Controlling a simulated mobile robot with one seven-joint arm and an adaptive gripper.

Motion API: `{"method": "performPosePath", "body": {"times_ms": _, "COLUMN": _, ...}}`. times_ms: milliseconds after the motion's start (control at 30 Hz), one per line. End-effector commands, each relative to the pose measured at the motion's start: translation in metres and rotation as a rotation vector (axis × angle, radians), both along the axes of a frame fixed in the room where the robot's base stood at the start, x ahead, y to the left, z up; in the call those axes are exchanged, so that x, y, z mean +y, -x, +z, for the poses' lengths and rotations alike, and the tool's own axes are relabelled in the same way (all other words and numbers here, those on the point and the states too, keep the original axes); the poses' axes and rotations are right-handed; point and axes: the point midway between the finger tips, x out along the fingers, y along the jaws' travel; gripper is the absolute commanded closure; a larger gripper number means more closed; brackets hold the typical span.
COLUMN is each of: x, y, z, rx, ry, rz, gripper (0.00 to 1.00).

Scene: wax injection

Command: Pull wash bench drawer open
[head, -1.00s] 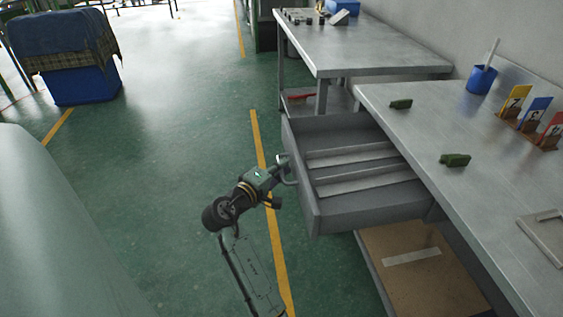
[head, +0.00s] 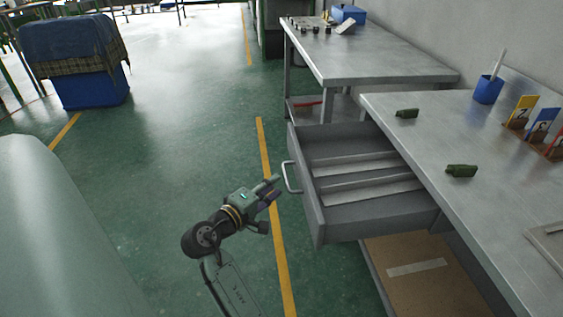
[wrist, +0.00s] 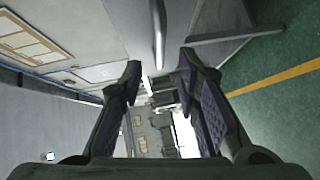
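The wash bench drawer (head: 326,218) stands pulled well out of the grey bench (head: 470,195), with two pale divider strips inside it. Its bar handle (head: 289,177) is on the front at the left. My gripper (head: 276,187) is a short gap to the left of the handle, apart from it. In the wrist view the two fingers (wrist: 160,75) are spread with nothing between them, and the handle (wrist: 158,30) shows beyond the fingertips at the top.
Two green pieces (head: 461,171) and a blue cup (head: 488,89) are on the bench top. A brown board (head: 418,285) lies on the shelf below the drawer. A second table (head: 375,60) stands behind. The green floor left of the drawer is clear.

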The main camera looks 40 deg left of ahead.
Motion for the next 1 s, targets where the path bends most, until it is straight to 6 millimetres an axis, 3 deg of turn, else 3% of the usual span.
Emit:
{"method": "performPosePath", "body": {"times_ms": 100, "x": -0.002, "y": 0.024, "z": 0.003, "rx": 0.0, "ry": -0.001, "rz": 0.003, "gripper": 0.7}}
{"method": "performPosePath", "body": {"times_ms": 300, "x": -0.006, "y": 0.046, "z": 0.006, "rx": 0.0, "ry": 0.0, "rz": 0.001, "gripper": 0.7}}
{"method": "performPosePath", "body": {"times_ms": 1000, "x": -0.007, "y": 0.049, "z": 0.007, "rx": 0.0, "ry": 0.0, "rz": 0.0, "gripper": 0.7}}
